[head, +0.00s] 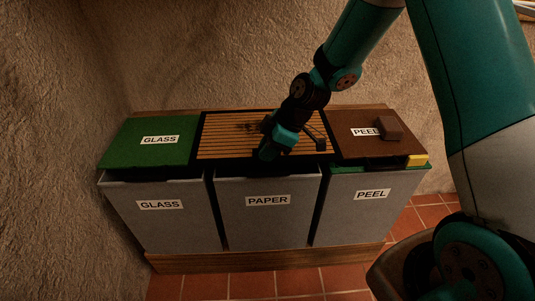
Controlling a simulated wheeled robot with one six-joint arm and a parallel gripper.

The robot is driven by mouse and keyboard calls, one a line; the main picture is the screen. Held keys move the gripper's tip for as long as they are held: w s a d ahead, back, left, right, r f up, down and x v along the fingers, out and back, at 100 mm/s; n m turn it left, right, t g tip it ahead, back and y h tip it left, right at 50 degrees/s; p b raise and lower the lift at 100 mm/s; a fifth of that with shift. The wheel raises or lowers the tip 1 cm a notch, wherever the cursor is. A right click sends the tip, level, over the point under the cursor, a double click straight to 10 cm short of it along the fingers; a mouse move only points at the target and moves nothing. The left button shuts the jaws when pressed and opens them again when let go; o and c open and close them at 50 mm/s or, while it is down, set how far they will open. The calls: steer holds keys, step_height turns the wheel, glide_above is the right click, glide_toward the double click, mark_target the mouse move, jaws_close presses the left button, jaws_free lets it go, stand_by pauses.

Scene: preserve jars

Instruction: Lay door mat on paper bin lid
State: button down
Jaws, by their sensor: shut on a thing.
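The door mat appears to be the slatted tan mat (222,142) with a dark border, lying roughly flat over the top of the middle bin. The paper bin (268,222) is grey with a PAPER label on its front. Its lid is hidden under the mat, so I cannot tell whether the mat rests fully on it. My gripper (268,153) is over the front middle of the mat, shut, apparently on the mat's front edge. My gripper hides the grip itself.
The glass bin's green lid (125,152) is at left. The peel bin's brown lid (355,149) is at right, with a brown block (390,127) on it and a yellow block (417,160) at its front right corner. A wall stands close behind. Tiled floor (250,286) lies in front.

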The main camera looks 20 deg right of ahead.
steer(key=shift+f, duration=0.45)
steer(key=shift+f, duration=0.2)
steer(key=c, duration=1.1)
jaws_free()
steer(key=shift+d+r, duration=0.15)
steer(key=shift+r, duration=0.35)
steer(key=p+v, duration=0.2)
steer(key=v, duration=0.9)
steer(key=s+a+r+m+g, duration=0.1)
steer(key=s+a+r+m, duration=0.2)
steer(key=s, duration=0.8)
steer(key=s+a+r+m+h, duration=0.1)
steer(key=s+a+r+m, duration=0.3)
steer(key=s+a+r, duration=0.3)
steer(key=s+r, duration=0.1)
steer(key=s, duration=0.4)
steer(key=shift+r+g+h, duration=0.2)
steer(key=shift+g+h, duration=0.1)
steer(key=shift+g, duration=0.1)
